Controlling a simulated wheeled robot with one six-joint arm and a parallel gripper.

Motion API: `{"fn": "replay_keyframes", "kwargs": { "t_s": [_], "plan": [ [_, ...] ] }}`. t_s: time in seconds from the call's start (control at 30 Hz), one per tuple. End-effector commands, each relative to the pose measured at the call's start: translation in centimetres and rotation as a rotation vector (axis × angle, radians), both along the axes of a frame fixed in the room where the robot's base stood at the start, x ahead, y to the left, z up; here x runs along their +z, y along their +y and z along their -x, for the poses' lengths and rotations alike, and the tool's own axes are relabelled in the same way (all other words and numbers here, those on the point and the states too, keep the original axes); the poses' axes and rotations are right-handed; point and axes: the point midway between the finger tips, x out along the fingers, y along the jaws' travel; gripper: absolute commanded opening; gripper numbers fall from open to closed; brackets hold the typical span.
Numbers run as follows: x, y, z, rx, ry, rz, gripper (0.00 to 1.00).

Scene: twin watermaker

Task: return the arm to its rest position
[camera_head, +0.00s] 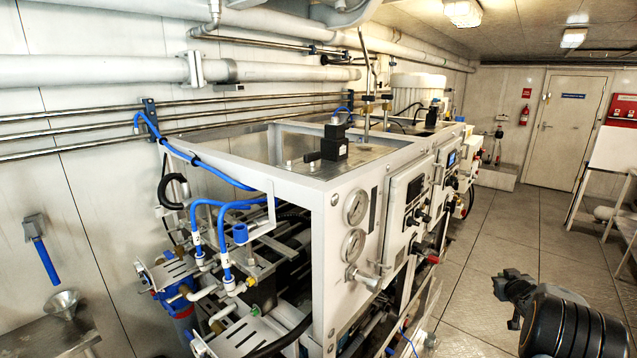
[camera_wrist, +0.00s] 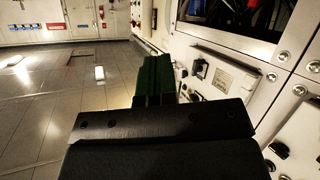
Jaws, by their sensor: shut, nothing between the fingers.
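My gripper (camera_wrist: 156,68) shows in the wrist view as two dark green fingers held together, with nothing between them. The fingers point away over the floor, beside a white panel, and no contact with the panel shows. In the head view my black arm (camera_head: 572,325) is at the lower right, above the open floor and to the right of the machine frame.
The white watermaker frame (camera_head: 330,215) with gauges and control boxes fills the middle. The white panel (camera_wrist: 226,80) is close on the right in the wrist view. Tiled floor (camera_head: 500,232) lies clear between the machine and a white board stand (camera_head: 612,148).

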Motion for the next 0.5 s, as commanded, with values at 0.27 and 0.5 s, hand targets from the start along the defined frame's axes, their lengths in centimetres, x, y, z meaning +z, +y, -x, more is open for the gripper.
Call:
{"fn": "replay_keyframes", "kwargs": {
  "t_s": [0.27,0.5],
  "plan": [
    [1.5,12.1,11.6,-0.289,0.542,-0.117,0.00],
    [3.1,26.9,23.4,-0.193,0.870,-0.299,0.00]
  ]
}}
